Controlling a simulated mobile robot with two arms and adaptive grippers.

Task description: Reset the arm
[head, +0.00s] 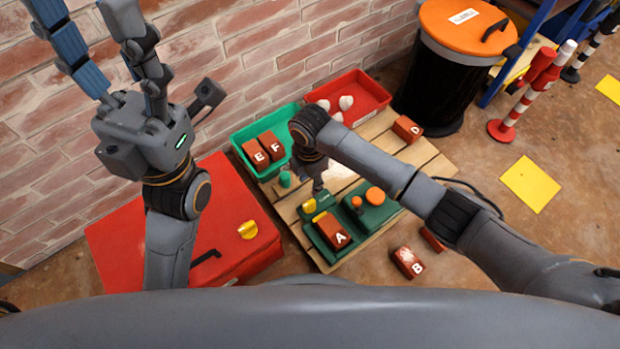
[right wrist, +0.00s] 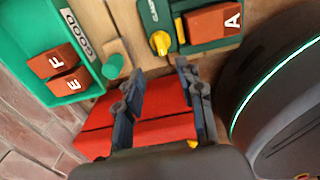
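My left gripper (head: 88,20) is raised at the top left of the head view, in front of the brick wall. Its fingers are spread apart with nothing between them. My right gripper (head: 318,188) points down over the wooden pallet, and its own wrist hides part of it. In the right wrist view the right gripper (right wrist: 160,72) has two parted fingers with nothing held between them. A red chest (right wrist: 150,130) shows behind these fingers. Brick A (head: 337,236) lies in a green device (head: 318,240) on the pallet, close to the right gripper.
The pallet (head: 430,160) also carries brick D (head: 407,128). A green bin (head: 243,137) holds bricks E and F; a red bin (head: 372,90) holds white lumps. Brick B (head: 408,262) lies on the floor. The red chest (head: 130,240) and an orange-lidded black barrel (head: 440,85) stand nearby.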

